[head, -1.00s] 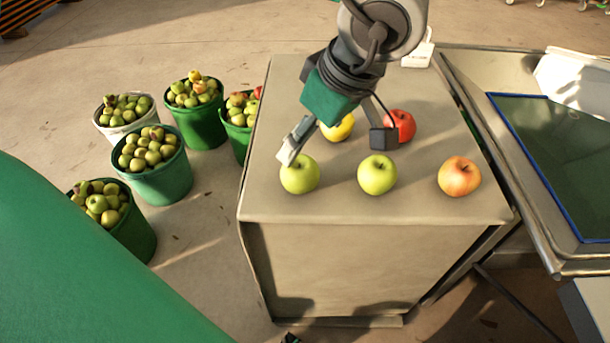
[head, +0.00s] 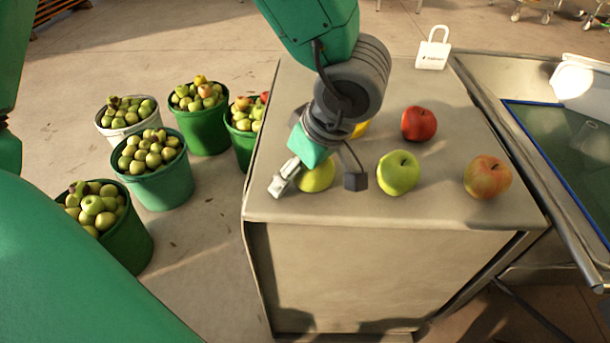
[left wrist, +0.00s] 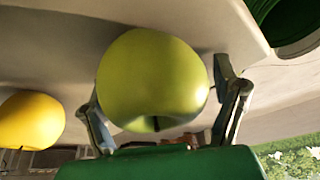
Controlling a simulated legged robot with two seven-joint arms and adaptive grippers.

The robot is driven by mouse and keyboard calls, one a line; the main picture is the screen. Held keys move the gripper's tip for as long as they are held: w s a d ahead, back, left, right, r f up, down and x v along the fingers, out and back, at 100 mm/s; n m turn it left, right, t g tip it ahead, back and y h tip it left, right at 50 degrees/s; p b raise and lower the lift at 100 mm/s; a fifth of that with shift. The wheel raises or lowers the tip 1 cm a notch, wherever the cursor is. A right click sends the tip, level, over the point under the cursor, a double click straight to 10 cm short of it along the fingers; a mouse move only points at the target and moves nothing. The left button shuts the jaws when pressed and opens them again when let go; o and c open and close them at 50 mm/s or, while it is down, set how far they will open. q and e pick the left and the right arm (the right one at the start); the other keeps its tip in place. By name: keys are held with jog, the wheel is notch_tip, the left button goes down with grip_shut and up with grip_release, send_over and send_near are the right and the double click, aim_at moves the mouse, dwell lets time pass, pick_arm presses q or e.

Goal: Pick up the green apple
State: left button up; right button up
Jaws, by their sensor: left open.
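A yellow-green apple (head: 318,177) sits on the box top near its front left, partly hidden by my left gripper. My left gripper (head: 316,186) is open, with one finger on each side of this apple in the head view. In the left wrist view the green apple (left wrist: 152,72) fills the space between the two spread fingers; I cannot tell whether they touch it. A second green apple (head: 398,173) sits just right of the gripper, apart from it. My right gripper does not show.
A red apple (head: 419,124) and a red-yellow apple (head: 487,177) stand to the right. A yellow apple (left wrist: 30,120) is mostly hidden behind my arm in the head view. Buckets of apples (head: 163,185) stand left. A metal-framed press (head: 500,100) adjoins the right side.

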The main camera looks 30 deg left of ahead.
aim_at(316, 175)
pick_arm(q)
jog(key=d, duration=0.2)
jog(key=shift+d+r, duration=0.35)
jog(key=c, duration=0.6)
jog(key=shift+d, duration=0.15)
jog(key=c, duration=0.6)
jog(key=shift+c, duration=0.8)
jog(key=shift+a+f, duration=0.1)
jog(key=shift+a, duration=0.4)
jog(key=shift+s+a, duration=0.1)
jog(key=shift+a, duration=0.5)
jog(key=shift+r+p, duration=0.4)
jog(key=p+v, duration=0.1)
jog(key=v, duration=0.1)
jog(key=a+p+v, duration=0.1)
jog(key=v, duration=0.2)
jog(key=p+v, duration=0.1)
jog(key=v, duration=0.2)
jog(key=shift+w+a+r+p, duration=0.25)
jog(key=shift+a+r+p, duration=0.1)
jog(key=shift+p, duration=0.05)
jog(key=shift+r, duration=0.35)
jog(key=shift+a+r, duration=0.15)
jog(key=shift+a, duration=0.3)
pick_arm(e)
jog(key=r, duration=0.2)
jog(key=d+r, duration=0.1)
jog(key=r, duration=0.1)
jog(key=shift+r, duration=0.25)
